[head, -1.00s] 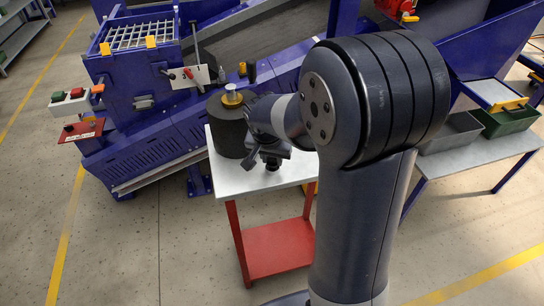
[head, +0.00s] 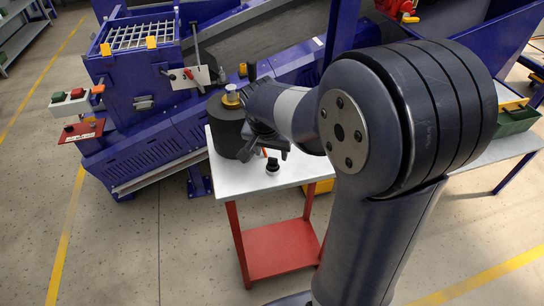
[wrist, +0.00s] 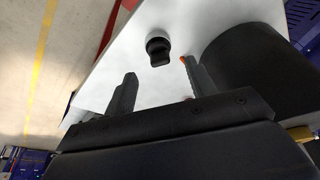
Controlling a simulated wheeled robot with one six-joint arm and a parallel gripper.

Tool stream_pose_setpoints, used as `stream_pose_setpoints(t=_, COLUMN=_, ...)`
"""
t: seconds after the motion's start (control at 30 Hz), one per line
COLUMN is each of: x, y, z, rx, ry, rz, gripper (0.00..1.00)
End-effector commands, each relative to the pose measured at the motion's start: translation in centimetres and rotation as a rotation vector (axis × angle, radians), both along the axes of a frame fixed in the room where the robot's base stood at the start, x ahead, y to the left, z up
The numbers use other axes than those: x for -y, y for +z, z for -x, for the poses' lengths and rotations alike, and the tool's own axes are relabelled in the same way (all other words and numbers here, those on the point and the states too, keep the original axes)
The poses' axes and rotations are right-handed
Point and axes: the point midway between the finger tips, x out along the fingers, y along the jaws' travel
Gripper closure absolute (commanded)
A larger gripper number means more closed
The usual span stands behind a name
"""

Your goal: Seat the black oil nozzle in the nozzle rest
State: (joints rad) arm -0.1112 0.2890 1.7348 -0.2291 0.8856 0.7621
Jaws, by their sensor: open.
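A small black piece (head: 272,166) with a round base stands on the white tabletop (head: 300,172). It also shows in the wrist view (wrist: 159,50), just beyond the gap between the fingertips. It appears to be the black oil nozzle, upright; whether its base is the nozzle rest, I cannot tell. My gripper (head: 266,150) is open and empty, a little behind and above the piece in the head view. In the wrist view my gripper's fingers (wrist: 160,68) are well apart, and neither touches the piece. A small orange bit (wrist: 184,60) shows beside the right fingertip.
A large dark drum (head: 226,128) stands on the table left of my gripper, close to it. A white and yellow fitting (head: 232,94) sits on top. The blue machine (head: 145,155) rises behind the table. The table's front part is clear. A green bin (head: 517,120) is at right.

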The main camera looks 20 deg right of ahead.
Motion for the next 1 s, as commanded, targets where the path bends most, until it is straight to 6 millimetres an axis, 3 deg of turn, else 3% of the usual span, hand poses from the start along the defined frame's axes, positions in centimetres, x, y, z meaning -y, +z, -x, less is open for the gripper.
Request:
stream_pose_setpoints(t=0.2, x=-0.6, y=4.1, z=1.0, rx=0.003, ry=0.002, rz=0.000, gripper=0.47)
stream_pose_setpoints(t=0.4, x=-0.9, y=5.8, z=1.6, rx=0.000, ry=0.001, rz=0.000, gripper=0.47)
stream_pose_setpoints(t=0.8, x=-0.9, y=5.8, z=1.6, rx=-0.001, ry=0.001, rz=0.001, gripper=0.47)
stream_pose_setpoints(t=1.0, x=-0.6, y=4.2, z=1.2, rx=-0.006, ry=0.000, rz=0.002, gripper=0.47)
